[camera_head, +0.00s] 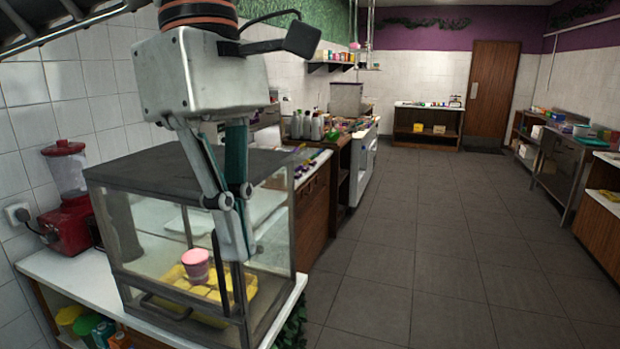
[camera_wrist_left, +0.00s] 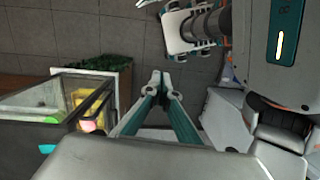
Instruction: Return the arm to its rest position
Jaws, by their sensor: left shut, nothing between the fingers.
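My left gripper (camera_head: 238,246) hangs in front of a glass display case, with its fingers pointing down. It is shut and empty. In the left wrist view its fingertips (camera_wrist_left: 160,87) meet over the grey floor, beside the case. The glass display case (camera_head: 150,172) has a dark top and stands on a white counter. Inside it a pink cup (camera_head: 196,265) sits on a yellow tray (camera_head: 247,290) with yellow pieces. The case also shows at the left of the wrist view (camera_wrist_left: 88,82). My right gripper is not seen.
A red blender (camera_head: 68,220) stands left of the case by the tiled wall. A wooden counter with bottles (camera_head: 308,126) stands behind the case. The tiled floor (camera_head: 440,230) to the right is clear. Metal and wooden tables (camera_head: 562,165) line the far right.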

